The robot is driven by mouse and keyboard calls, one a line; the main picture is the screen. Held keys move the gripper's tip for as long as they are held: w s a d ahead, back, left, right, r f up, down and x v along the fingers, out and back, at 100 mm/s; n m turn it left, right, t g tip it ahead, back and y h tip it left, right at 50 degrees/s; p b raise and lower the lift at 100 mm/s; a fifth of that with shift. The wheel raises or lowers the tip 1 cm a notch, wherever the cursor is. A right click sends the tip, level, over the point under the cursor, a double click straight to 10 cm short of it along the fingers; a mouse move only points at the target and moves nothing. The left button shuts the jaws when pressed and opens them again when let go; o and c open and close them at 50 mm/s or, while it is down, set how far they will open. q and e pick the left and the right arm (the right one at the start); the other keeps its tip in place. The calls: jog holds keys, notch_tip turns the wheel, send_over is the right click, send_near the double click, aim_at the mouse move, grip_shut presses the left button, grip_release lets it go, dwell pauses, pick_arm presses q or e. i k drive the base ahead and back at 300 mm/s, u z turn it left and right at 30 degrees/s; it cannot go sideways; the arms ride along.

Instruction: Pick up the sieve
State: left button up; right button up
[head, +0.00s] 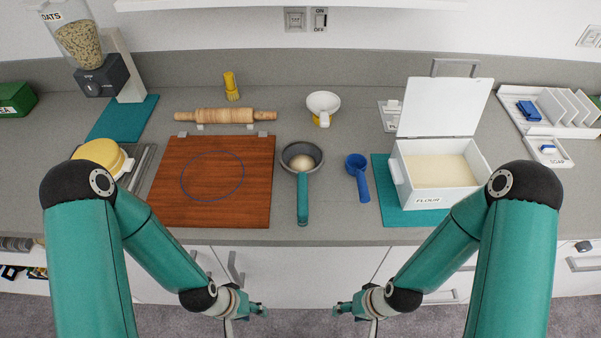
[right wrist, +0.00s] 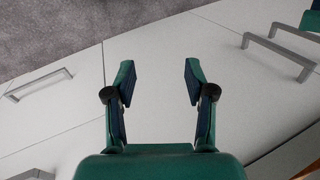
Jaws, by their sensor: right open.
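A round grey utensil with a straight teal handle (head: 303,205), which looks like the sieve, lies on the counter in the middle, its handle pointing toward me. A pale ball (head: 302,161) shows inside its rim; whether the ball is in it or under it I cannot tell. My left gripper (head: 262,311) hangs low in front of the counter, apart from the sieve; its fingers are too small to read. My right gripper (head: 340,310) is also low in front of the counter, below the sieve. The right wrist view shows it open and empty (right wrist: 160,78).
A wooden board (head: 250,205) lies left of the sieve, a blue scoop (head: 359,180) to its right. A rolling pin (head: 222,116) and a white cup (head: 323,102) are behind. The flour box (head: 470,205) stands further right. Cabinet fronts with handles (head: 235,268) are below the counter edge.

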aim_at(302, 159)
jog(key=u, duration=1.95)
jog(key=i, duration=0.1)
jog(key=z, duration=2.95)
jog(key=k, duration=0.75)
jog(key=u, duration=0.15)
